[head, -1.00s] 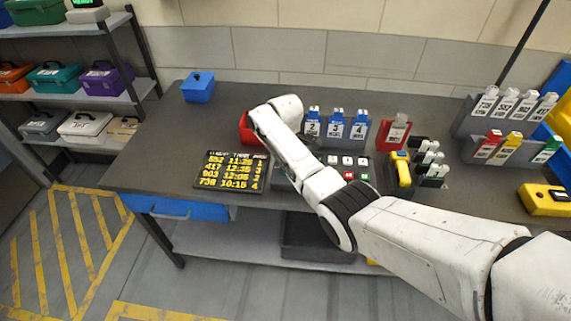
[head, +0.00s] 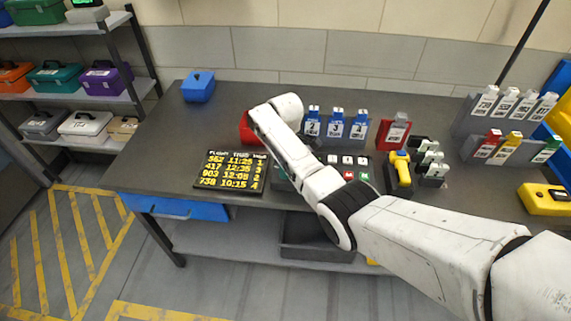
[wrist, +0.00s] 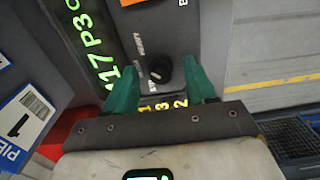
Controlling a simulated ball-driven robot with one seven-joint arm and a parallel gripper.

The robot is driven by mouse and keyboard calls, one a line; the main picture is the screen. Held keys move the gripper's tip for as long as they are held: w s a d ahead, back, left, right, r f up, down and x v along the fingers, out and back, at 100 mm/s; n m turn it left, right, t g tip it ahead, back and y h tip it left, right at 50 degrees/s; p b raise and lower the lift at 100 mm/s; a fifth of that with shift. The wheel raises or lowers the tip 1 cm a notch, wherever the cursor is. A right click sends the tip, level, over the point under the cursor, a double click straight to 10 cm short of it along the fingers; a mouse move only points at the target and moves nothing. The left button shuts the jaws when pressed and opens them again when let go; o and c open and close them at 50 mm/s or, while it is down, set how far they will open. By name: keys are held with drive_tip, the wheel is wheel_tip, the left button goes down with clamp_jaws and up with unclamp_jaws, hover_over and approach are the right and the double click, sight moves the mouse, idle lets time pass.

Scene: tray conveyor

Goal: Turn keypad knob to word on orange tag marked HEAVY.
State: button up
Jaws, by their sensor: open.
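The keypad (head: 347,172) is a dark unit with white, red and green buttons, partly hidden behind my arm in the head view. In the head view the fingers are hidden by my arm. An orange patch (wrist: 130,2) shows at the top edge of the wrist view; no HEAVY tag is readable.
A black board with yellow times (head: 232,171) lies left of the keypad. A blue box (head: 198,87) stands at the back left. Blue numbered holders (head: 336,128), a red holder (head: 392,134) and a yellow handheld device (head: 401,169) stand near the keypad.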

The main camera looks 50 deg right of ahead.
wheel_tip(320, 180, up, 11)
drive_tip(key=shift+b, duration=0.45)
drive_tip(key=shift+f, duration=0.15)
idle(0.4)
